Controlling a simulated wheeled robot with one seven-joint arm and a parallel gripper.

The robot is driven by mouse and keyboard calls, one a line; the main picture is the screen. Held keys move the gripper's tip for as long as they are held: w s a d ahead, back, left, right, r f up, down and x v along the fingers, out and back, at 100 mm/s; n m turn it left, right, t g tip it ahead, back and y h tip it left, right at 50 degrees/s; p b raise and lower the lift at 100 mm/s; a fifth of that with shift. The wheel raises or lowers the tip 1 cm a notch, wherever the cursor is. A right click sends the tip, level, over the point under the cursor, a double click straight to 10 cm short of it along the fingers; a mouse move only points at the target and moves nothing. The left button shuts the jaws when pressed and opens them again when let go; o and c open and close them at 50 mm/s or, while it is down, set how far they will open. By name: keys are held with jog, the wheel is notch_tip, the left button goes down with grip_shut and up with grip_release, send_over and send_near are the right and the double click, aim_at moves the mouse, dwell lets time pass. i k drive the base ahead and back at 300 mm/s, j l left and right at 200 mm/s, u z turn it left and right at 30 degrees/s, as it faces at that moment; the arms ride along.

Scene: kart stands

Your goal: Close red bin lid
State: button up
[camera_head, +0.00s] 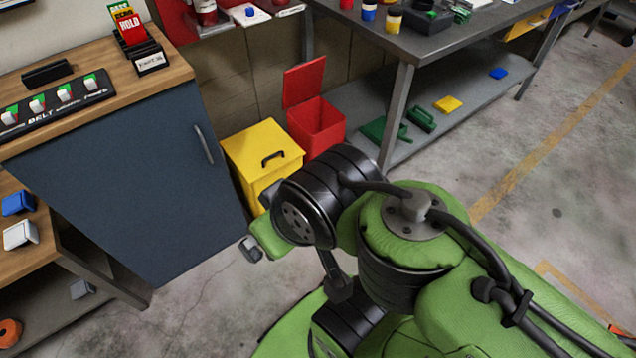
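The red bin (318,128) stands on the floor against the wall, left of the metal table's leg. Its red lid (304,82) is open and stands up at the back of the bin, leaning towards the wall. Part of the bin's lower front is hidden behind my arm. My green and black arm fills the lower middle and right of the view.
A yellow bin (262,150) with a closed lid and black handle stands left of the red bin. A blue cabinet (135,185) is further left. A grey metal table (455,38) with a lower shelf (462,88) stands right. Bare floor (560,185) lies to the right.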

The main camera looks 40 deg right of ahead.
aim_at(303, 81)
jog(key=k+j, duration=0.2)
jog(key=l+z, duration=0.1)
jog(key=z, duration=1.1)
jog(key=i+u, duration=0.15)
jog(key=i, duration=0.3)
jog(key=i+l+u, duration=0.15)
jog(key=i, duration=0.25)
jog(key=i+l+u, duration=0.15)
jog(key=i, duration=0.25)
jog(key=i+l+u, duration=0.15)
jog(key=i+l, duration=0.15)
jog(key=i, duration=0.15)
